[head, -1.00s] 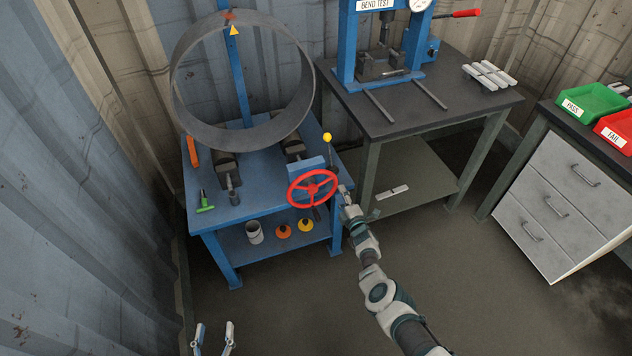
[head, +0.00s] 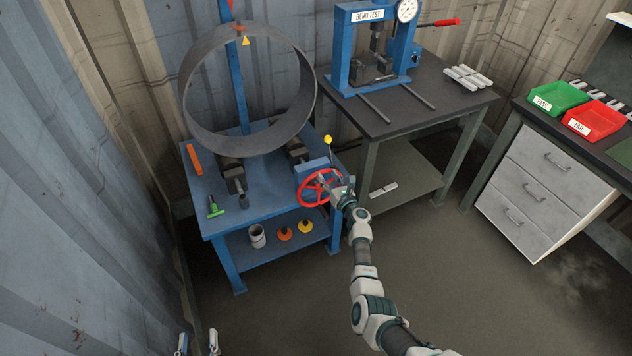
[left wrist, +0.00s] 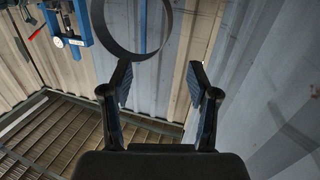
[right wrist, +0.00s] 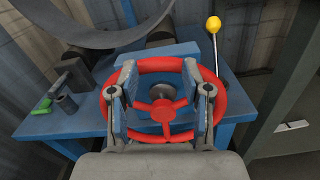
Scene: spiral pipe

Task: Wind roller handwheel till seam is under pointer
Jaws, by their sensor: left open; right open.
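The red handwheel (head: 307,192) is on the front right of the blue roller stand. My right gripper (head: 335,183) is open in front of it. In the right wrist view, the open fingers (right wrist: 159,78) lie over the left and right of the wheel (right wrist: 160,65), hub between them; contact cannot be told. The large grey pipe ring (head: 190,95) stands upright on the rollers. A yellow triangular pointer (head: 245,41) shows at its top, beside a small red mark (head: 239,28). I cannot make out the seam clearly. My left gripper (head: 198,343) is open and empty, low at left.
A yellow-knobbed lever (head: 327,140) rises close behind the handwheel. A green-handled tool (head: 215,209) and orange bar (head: 194,158) lie on the stand (head: 235,220). The bend-test bench (head: 430,120) stands to the right. Corrugated walls are close at left and behind.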

